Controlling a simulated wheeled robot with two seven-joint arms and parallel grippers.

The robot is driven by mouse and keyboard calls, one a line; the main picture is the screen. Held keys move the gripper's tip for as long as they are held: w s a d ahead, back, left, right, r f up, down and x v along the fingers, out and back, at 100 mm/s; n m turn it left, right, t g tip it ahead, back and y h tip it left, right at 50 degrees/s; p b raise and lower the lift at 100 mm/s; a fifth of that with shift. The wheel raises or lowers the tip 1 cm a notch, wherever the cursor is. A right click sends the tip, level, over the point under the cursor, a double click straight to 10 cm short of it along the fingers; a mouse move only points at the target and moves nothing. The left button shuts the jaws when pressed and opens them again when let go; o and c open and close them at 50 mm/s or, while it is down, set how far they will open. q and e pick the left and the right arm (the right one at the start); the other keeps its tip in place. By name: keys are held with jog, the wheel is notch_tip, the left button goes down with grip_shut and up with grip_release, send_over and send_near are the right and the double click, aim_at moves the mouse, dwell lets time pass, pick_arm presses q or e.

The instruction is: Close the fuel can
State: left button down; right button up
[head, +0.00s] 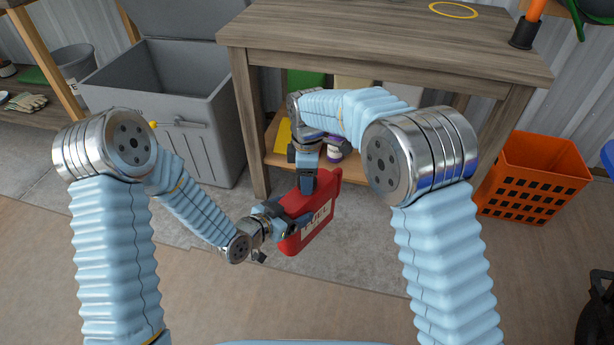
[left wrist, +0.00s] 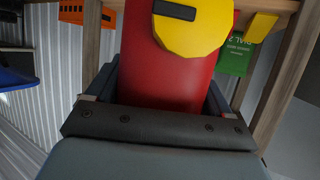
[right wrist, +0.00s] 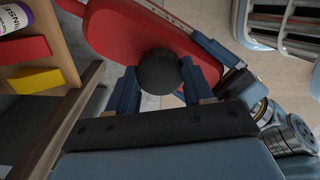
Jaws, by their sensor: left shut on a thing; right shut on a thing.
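The red fuel can (head: 318,226), with a pale label, is tilted in front of the workbench. My left gripper (head: 284,223) is shut on its body; the can (left wrist: 170,85) fills the space between the fingers in the left wrist view, with a yellow round patch over it. My right gripper (head: 307,183) is at the can's top. In the right wrist view its fingers are shut on a round black cap (right wrist: 165,72), right against the can (right wrist: 125,35). The can's opening is hidden, and I cannot tell whether the cap is seated.
The wooden workbench (head: 380,40) stands just behind the can, with a lower shelf holding a purple-labelled container (head: 334,155). A grey lidded bin (head: 200,125) is at left. An orange crate (head: 535,180) is at right. The floor in front is clear.

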jog(key=m, duration=0.5)
jog(key=shift+m, duration=0.3)
jog(key=m, duration=0.8)
jog(key=shift+m, duration=0.4)
jog(key=m, duration=0.5)
jog(key=o, duration=1.3)
jog(key=shift+c, duration=0.2)
notch_tip(320, 180, up, 12)
jog(key=shift+w, duration=0.1)
